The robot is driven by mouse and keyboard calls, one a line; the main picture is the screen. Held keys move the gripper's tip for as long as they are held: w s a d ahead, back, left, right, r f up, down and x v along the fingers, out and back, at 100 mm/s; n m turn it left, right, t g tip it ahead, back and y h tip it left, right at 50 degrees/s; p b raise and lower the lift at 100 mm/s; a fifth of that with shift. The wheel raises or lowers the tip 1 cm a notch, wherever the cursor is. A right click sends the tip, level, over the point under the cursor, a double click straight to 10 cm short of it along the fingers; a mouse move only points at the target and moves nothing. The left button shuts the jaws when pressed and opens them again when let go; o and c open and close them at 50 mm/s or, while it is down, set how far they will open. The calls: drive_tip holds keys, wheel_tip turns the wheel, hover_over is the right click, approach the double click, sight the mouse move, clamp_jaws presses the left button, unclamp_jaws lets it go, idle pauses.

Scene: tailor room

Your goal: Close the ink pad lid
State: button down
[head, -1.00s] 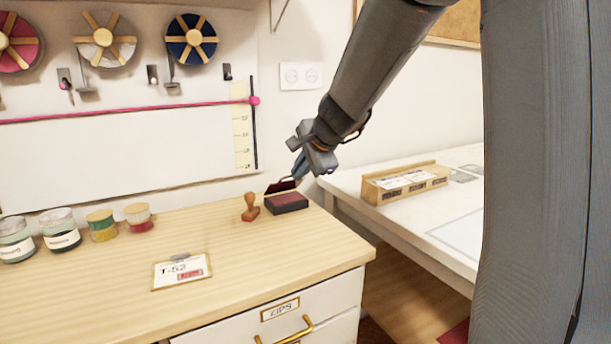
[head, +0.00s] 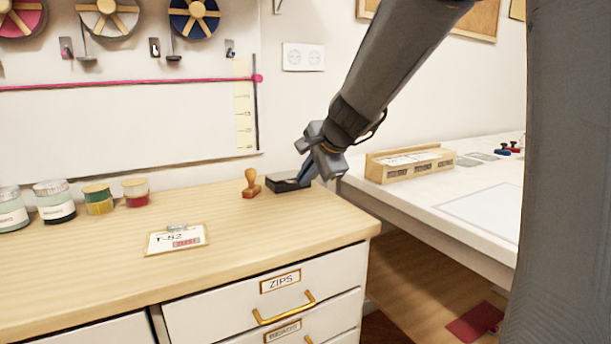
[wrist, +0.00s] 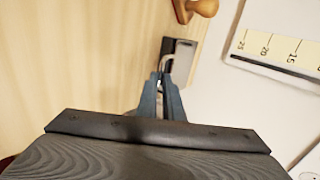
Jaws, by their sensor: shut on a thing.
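The ink pad (head: 286,184) is a small dark box near the right end of the wooden desk top. Its lid looks down, lying flat over the pad, with no red surface showing. My gripper (head: 305,180) is at the right end of the ink pad. In the wrist view the fingertips (wrist: 161,78) are close together at the near edge of the ink pad (wrist: 169,47), shut on its lid. The fingers and arm hide part of that end, so I cannot tell whether the lid is fully flush.
A wooden stamp (head: 251,184) stands just left of the ink pad. A T-52 card (head: 177,240) and several jars (head: 54,203) are farther left. A white table (head: 470,205) with a wooden box (head: 410,165) stands to the right.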

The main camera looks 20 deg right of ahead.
drive_tip(key=shift+s+d+f+b, duration=0.1)
drive_tip(key=shift+s+f+b, duration=0.1)
drive_tip(key=shift+f, duration=0.2)
drive_tip(key=shift+s+d+f+b, duration=0.1)
drive_tip(key=shift+f+b, duration=0.05)
drive_tip(key=shift+f, duration=0.3)
drive_tip(key=shift+d, duration=0.15)
drive_tip(key=c, duration=1.9)
unclamp_jaws()
drive_tip(key=shift+s+d, duration=0.1)
drive_tip(key=shift+d, duration=0.2)
drive_tip(key=shift+a, duration=0.4)
drive_tip(key=shift+r, duration=0.35)
drive_tip(key=p+v, duration=0.1)
drive_tip(key=v, duration=0.6)
drive_tip(key=shift+s+d+p, duration=0.1)
drive_tip(key=shift+s+p, duration=0.1)
drive_tip(key=shift+p, duration=0.2)
